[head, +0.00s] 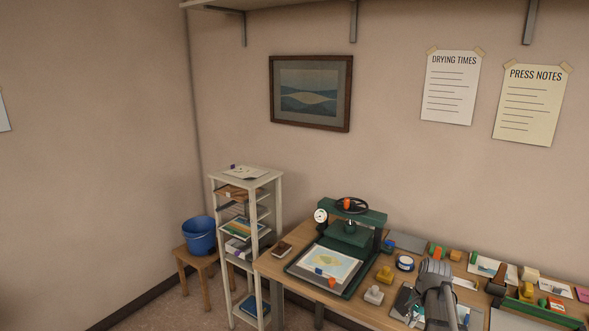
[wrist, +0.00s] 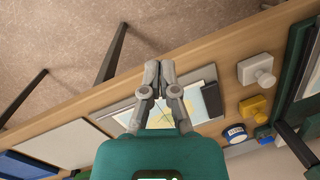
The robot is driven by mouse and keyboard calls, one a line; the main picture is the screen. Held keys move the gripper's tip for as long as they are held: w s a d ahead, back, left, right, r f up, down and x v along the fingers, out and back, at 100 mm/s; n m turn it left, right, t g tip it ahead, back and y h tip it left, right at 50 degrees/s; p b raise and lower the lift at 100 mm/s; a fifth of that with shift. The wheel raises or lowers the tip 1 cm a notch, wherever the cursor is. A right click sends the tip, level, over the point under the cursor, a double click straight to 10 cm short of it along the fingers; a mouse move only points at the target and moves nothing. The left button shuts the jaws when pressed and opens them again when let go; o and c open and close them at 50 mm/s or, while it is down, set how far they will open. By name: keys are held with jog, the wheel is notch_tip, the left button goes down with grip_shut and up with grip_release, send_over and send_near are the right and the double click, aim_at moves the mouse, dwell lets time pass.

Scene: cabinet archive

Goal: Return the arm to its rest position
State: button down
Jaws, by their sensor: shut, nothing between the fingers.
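In the wrist view my gripper (wrist: 159,68) points toward the table's edge, with its two grey fingers together and nothing visible between them. Behind and below it lies a clipboard (wrist: 209,88) with a map-like sheet, partly hidden by the fingers and the teal gripper body. In the head view a grey part of my arm (head: 437,290) rises over the right part of the table. The fingertips cannot be made out there.
A white shelf (head: 277,200) and a blue bucket (head: 199,237) stand left.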

jog(key=s+a+n+h, duration=0.1)
jog(key=s+a+n, duration=0.4)
jog(key=a, duration=0.3)
jog(key=s+a+n, duration=0.6)
jog(key=a, duration=0.3)
jog(key=shift+a+f+h, duration=0.15)
jog(key=shift+a+h, duration=0.15)
jog(key=shift+h, duration=0.1)
